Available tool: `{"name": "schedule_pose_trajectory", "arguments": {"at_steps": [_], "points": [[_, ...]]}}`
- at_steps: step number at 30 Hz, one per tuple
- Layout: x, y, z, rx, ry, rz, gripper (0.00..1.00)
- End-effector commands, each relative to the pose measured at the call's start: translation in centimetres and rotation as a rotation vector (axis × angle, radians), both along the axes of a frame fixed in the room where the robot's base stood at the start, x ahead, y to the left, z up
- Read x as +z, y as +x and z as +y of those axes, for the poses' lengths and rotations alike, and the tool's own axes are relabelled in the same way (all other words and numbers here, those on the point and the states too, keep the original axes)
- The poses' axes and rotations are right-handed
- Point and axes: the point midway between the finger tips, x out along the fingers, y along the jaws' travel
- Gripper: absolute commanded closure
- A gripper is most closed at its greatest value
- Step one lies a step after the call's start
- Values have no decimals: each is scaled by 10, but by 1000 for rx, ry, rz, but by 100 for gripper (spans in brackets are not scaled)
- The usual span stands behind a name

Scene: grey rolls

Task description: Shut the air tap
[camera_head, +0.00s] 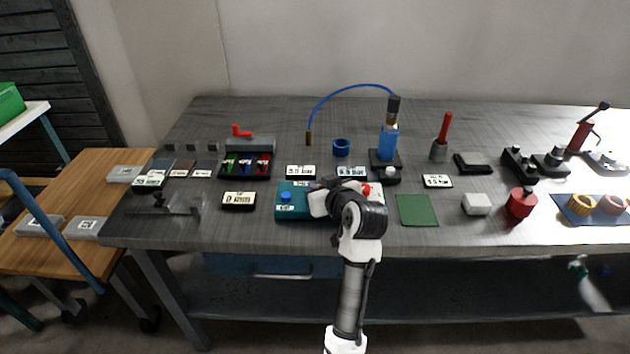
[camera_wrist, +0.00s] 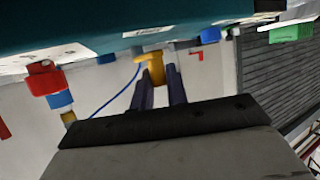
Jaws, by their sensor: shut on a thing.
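A teal box (camera_head: 292,208) stands near the front middle of the bench, with a blue knob (camera_head: 286,196) at its left and a red part (camera_head: 366,189) at its right. My gripper (camera_wrist: 157,80) is shut on a yellow T-shaped tap handle (camera_wrist: 154,62) beside the teal box (camera_wrist: 100,38) in the wrist view. My wrist hides most of this handle and the fingertips in the head view. The wrist view also shows the red-and-blue fitting (camera_wrist: 45,80) to the left and the blue knob (camera_wrist: 210,36) to the right.
A red lever (camera_head: 240,131) sits on a grey block at the back left. A green mat (camera_head: 417,210) lies to the right. A black-framed counter (camera_head: 238,200) lies left.

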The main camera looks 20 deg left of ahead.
Motion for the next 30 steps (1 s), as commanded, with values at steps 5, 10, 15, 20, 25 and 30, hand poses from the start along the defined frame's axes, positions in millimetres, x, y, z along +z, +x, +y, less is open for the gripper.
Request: {"name": "schedule_pose_trajectory", "arguments": {"at_steps": [5, 10, 15, 20, 25, 30], "points": [[1, 2, -6, 87, 1, -1, 100], [1, 3, -8, 141, 0, -1, 100], [0, 3, -8, 165, 1, 1, 100], [0, 3, -8, 170, 0, 0, 100], [0, 3, -8, 169, 0, 0, 100], [0, 3, -8, 169, 0, 0, 72]]}}
